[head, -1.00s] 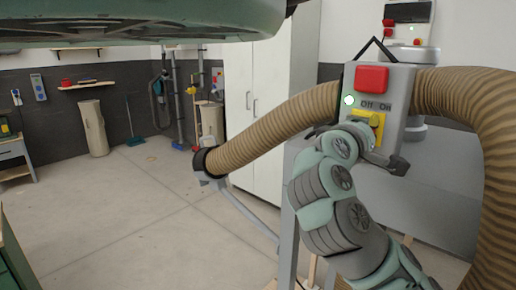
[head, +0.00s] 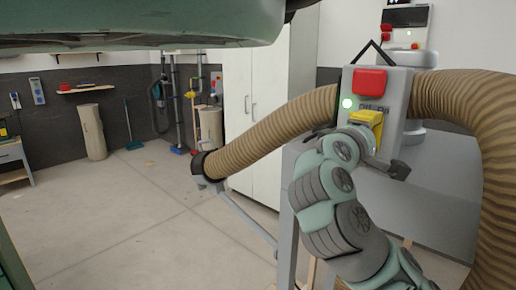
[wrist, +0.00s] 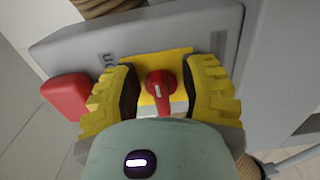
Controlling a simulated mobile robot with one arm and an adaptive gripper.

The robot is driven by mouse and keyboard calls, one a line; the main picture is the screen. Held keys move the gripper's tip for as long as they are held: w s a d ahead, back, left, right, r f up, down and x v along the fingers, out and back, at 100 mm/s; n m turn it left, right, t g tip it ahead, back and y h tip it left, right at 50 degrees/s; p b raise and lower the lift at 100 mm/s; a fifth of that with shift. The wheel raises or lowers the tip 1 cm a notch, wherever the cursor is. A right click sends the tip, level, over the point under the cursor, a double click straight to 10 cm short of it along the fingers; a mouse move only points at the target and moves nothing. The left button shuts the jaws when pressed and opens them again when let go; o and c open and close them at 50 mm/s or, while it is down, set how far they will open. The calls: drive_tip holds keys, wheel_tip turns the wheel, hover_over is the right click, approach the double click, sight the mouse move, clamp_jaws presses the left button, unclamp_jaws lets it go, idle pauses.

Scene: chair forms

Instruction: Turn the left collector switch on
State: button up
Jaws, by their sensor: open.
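In the head view, my gripper (head: 366,122) is in front of the box, hiding the knob and part of the lettering. The knob's setting is unclear.
A brown ribbed hose (head: 280,127) runs left of the box and another stretch (head: 490,150) curves down on the right. A second box with a red button (head: 388,30) stands behind. Open floor (head: 120,215) lies at left.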

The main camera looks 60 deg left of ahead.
drive_tip(key=shift+s, duration=0.1)
drive_tip(key=v, duration=1.2)
drive_tip(key=shift+r, duration=0.1)
idle(0.5)
